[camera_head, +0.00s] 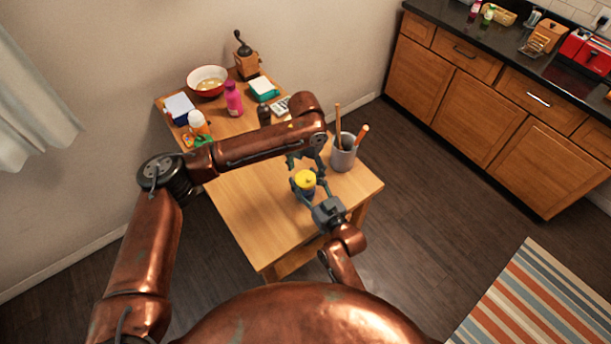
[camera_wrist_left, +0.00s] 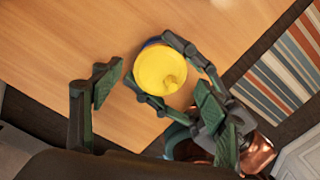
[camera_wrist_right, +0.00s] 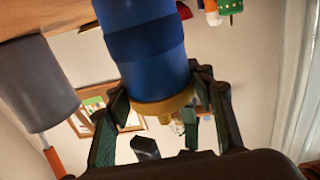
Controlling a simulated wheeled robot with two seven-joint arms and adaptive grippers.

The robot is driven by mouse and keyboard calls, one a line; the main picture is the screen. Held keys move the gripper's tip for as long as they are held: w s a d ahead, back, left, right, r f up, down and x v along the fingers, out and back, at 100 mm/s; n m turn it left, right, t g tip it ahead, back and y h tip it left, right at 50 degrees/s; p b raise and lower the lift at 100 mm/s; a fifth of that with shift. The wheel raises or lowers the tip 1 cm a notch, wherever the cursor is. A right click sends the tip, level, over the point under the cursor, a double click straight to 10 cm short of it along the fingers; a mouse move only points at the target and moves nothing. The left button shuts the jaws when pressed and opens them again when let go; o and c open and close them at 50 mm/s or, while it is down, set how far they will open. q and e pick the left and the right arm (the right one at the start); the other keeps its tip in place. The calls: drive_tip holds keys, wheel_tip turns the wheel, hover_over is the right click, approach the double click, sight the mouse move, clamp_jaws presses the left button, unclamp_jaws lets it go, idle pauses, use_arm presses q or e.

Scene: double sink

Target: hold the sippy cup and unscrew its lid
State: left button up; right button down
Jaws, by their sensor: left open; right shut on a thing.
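The sippy cup has a blue body (camera_wrist_right: 150,50) and a yellow lid (camera_head: 305,179) with a small spout. The lid also shows from above in the left wrist view (camera_wrist_left: 160,70). My right gripper (camera_wrist_right: 160,88) is shut on the cup, its fingers on both sides near the lid. My left gripper (camera_wrist_left: 155,95) is open; in its wrist view the lid appears between and beyond its two spread fingers, with no clear contact. In the head view, it hangs just behind the cup, partly hidden by my left forearm. The cup's base is hidden, so I cannot tell whether it touches the table.
The wooden table (camera_head: 250,215) is clear at the front. A grey utensil pot (camera_head: 343,155) stands close to the cup on the right. A pink bottle (camera_head: 234,99), a red-rimmed bowl (camera_head: 207,80), a grinder (camera_head: 246,62) and other items stand at the back.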

sight(305, 177)
use_arm(q)
drive_tip(key=shift+r, duration=0.7)
drive_tip(key=shift+c, duration=0.4)
wheel_tip(305, 177, up, 2)
drive_tip(key=m, duration=0.3)
drive_tip(key=shift+r, duration=0.15)
drive_tip(key=shift+r+m, duration=0.4)
drive_tip(key=shift+m, duration=0.3)
drive_tip(key=shift+f, duration=3.9)
drive_tip(key=shift+c, duration=0.2)
drive_tip(key=c, duration=1.2)
drive_tip(key=shift+n, duration=1.6)
